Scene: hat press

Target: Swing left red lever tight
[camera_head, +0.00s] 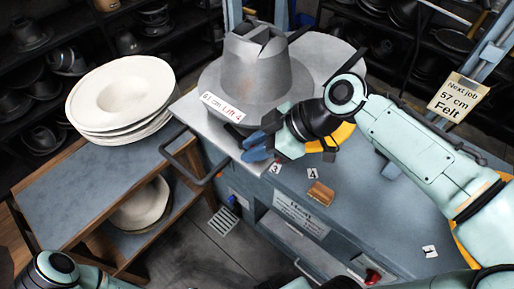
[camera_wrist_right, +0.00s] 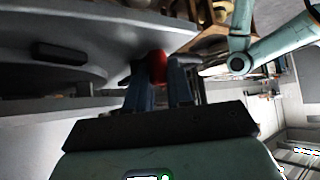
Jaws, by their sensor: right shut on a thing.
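The press has a grey metal hat block (camera_head: 258,75) with a wide brim on its top plate. My right gripper (camera_head: 256,147) is at the front left of the press, just below the brim, with its blue fingers pointing left. In the right wrist view, the red lever (camera_wrist_right: 157,66) shows as a red knob between the fingertips of my right gripper (camera_wrist_right: 158,80), which is shut on it. The lever is hidden behind the gripper in the head view. My left gripper is out of view; only part of my left arm shows at the bottom left.
A cart (camera_head: 75,190) with stacked cream hat bodies (camera_head: 122,95) stands left of the press, beside a dark rail (camera_head: 198,178). A wooden block (camera_head: 320,193) and number tags lie on the blue-grey front surface. A red knob (camera_head: 373,276) is at the lower right.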

